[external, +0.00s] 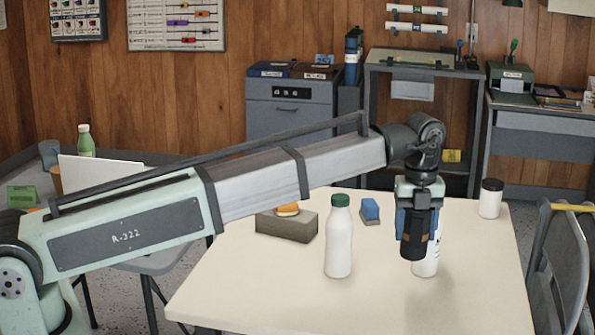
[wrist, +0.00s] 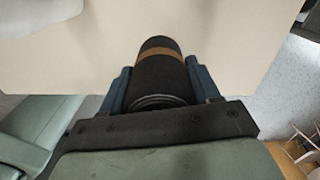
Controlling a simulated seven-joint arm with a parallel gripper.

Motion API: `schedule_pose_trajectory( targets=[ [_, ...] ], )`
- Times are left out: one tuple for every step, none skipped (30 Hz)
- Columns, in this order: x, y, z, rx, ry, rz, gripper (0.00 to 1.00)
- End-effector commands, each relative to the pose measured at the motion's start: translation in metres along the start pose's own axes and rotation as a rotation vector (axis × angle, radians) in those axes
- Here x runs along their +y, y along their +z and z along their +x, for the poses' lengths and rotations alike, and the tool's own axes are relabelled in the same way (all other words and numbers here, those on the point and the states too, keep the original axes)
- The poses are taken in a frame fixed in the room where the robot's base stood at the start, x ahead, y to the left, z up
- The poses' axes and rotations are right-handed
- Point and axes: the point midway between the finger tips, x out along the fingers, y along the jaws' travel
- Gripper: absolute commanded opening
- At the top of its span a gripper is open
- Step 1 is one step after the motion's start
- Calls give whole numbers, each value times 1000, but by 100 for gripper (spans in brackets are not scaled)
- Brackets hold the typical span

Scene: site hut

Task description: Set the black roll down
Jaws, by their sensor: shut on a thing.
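The black roll (external: 413,243) hangs upright below my gripper (external: 418,222), over the right part of the white table (external: 300,305). My gripper is shut on it, with one blue finger on each side. In the wrist view the black roll (wrist: 160,62) shows a tan band and lies between the fingers of my gripper (wrist: 163,85). The roll's lower end looks to be above the table, but the exact gap cannot be told.
A white container (external: 430,262) stands behind the roll, partly hidden. A green-capped white bottle (external: 339,245) stands to the left. A grey block (external: 287,226), a blue object (external: 370,210) and a black-lidded jar (external: 490,200) stand farther back. The table's front middle is clear.

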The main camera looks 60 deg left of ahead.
Motion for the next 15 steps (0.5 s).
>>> schedule_pose_trajectory(
  targets=[
    [14, -4, 0, 0, -1, 9, 27],
    [18, -5, 0, 0, -1, 14, 27],
    [23, -6, 0, 0, -1, 20, 27],
    [26, -6, 0, 0, -1, 23, 27],
    [28, -7, 1, 0, 0, 26, 27],
    [30, -7, 2, 0, 0, 29, 27],
    [31, -7, 3, 0, 0, 31, 27],
    [32, -7, 4, 0, 0, 32, 27],
    [32, -8, 8, 0, 1, 33, 27],
    [32, -7, 11, 1, 1, 34, 27],
    [32, -7, 14, 1, 2, 34, 27],
    [32, -7, 19, 1, 2, 34, 27],
    [32, -7, 24, 1, 2, 33, 27],
    [32, -7, 29, 1, 2, 33, 27],
    [32, -7, 35, 1, 2, 33, 27]
  ],
)
